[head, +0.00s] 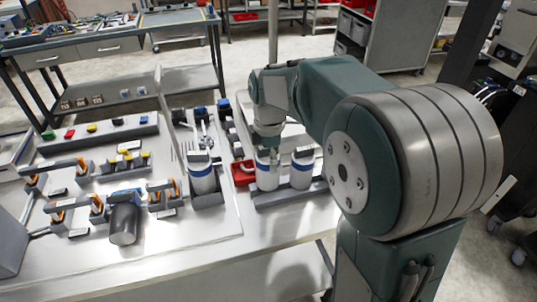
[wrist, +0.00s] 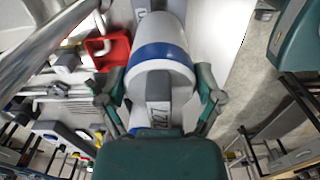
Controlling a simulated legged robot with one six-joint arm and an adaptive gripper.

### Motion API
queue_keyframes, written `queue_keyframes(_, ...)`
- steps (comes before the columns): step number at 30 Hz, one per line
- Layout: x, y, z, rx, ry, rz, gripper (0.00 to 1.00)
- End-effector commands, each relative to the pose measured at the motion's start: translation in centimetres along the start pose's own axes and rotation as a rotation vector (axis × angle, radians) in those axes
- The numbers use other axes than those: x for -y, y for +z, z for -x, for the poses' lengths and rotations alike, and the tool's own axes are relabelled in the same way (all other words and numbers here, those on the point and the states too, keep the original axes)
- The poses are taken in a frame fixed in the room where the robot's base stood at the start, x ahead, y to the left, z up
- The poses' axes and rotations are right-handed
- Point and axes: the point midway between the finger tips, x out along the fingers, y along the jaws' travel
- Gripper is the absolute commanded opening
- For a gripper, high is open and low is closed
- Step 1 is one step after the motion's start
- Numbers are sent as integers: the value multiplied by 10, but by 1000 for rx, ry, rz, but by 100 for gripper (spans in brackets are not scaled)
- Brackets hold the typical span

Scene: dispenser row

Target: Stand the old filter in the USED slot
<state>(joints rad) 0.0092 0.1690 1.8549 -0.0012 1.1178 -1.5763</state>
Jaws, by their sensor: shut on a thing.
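My gripper (head: 268,145) is shut on a white filter (head: 266,176) with a blue band. In the wrist view, the fingers of my gripper (wrist: 160,98) lie on both sides of a grey tab with dark print on top of this filter (wrist: 165,52). The held filter is upright over the left part of a dark two-place rack (head: 290,197); I cannot tell whether its base touches. A similar filter (head: 302,173) stands in the right part. Another white, blue-banded filter (head: 202,180) stands in a dark holder to the left. No USED label is readable.
A red bin (head: 242,174) sits close to the left of the rack. A dark cylinder (head: 124,224), pipework with orange-handled parts and coloured blocks fill the bench's left side. The bench (head: 270,237) is clear in front of the rack.

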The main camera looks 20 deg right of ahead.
Motion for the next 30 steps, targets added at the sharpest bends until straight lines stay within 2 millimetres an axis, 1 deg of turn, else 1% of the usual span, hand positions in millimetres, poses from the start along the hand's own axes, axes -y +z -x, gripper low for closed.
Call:
queue_keyframes(26,0,0,-26,0,-1,0,24)
queue_keyframes(27,0,0,-26,0,0,0,98)
queue_keyframes(28,0,0,-26,0,0,0,100)
queue_keyframes(30,0,0,-26,0,0,0,100)
